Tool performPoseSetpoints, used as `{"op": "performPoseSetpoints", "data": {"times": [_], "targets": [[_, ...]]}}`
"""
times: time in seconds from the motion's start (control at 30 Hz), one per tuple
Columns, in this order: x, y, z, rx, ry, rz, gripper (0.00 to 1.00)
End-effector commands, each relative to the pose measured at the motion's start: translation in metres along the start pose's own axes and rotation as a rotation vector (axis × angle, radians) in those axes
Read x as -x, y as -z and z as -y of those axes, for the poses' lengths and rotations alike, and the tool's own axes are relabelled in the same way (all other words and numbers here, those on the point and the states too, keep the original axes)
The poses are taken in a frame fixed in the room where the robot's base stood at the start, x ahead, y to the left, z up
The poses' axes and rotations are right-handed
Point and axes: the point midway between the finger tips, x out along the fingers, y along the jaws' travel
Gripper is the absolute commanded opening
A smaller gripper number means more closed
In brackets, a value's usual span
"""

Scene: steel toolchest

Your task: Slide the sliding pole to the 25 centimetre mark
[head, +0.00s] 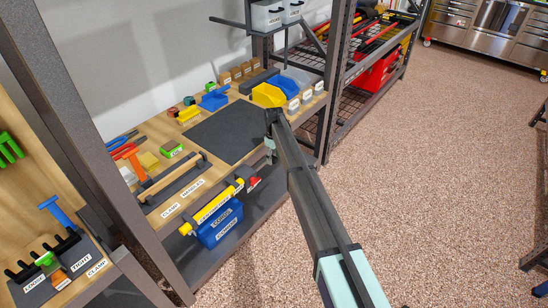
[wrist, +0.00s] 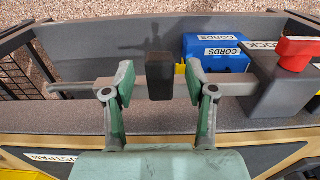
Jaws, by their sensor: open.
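The sliding pole (wrist: 235,89) is a grey bar running left to right across the wrist view. A black block (wrist: 160,76) stands at the pole's middle, apparently its handle. My gripper (wrist: 158,82) is open, with one green finger on each side of the block and a visible gap on both sides. At the right, the pole meets a grey housing (wrist: 282,90) with a red knob (wrist: 296,52) and a partly seen label reading "OCK". In the head view the red knob (head: 253,182) also shows, while my arm hides most of the pole. I cannot read any 25 centimetre mark.
A yellow labelled bar (head: 212,206) runs along the bench front above a blue cords bin (head: 220,226). That bin is also behind the pole in the wrist view (wrist: 214,52). A dark mat (head: 222,132) lies on the bench.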

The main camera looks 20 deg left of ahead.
Motion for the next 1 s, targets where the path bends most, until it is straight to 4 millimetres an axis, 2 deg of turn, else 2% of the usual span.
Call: {"op": "performPoseSetpoints", "data": {"times": [0.2, 0.43, 0.47, 0.6, 0.63, 1.0], "targets": [[-0.0103, 0.0002, -0.0001, 0.000, -0.001, -0.001, 0.56], [-0.0110, 0.0001, -0.0001, 0.000, -0.001, -0.001, 0.56], [-0.0109, 0.0001, -0.0001, 0.000, -0.001, -0.001, 0.53], [-0.0108, 0.0001, -0.0001, 0.000, -0.001, -0.001, 0.03], [-0.0108, 0.0001, -0.0001, 0.000, -0.001, -0.001, 0.00], [-0.0113, -0.0001, 0.0009, 0.000, 0.000, 0.000, 0.00]]}}
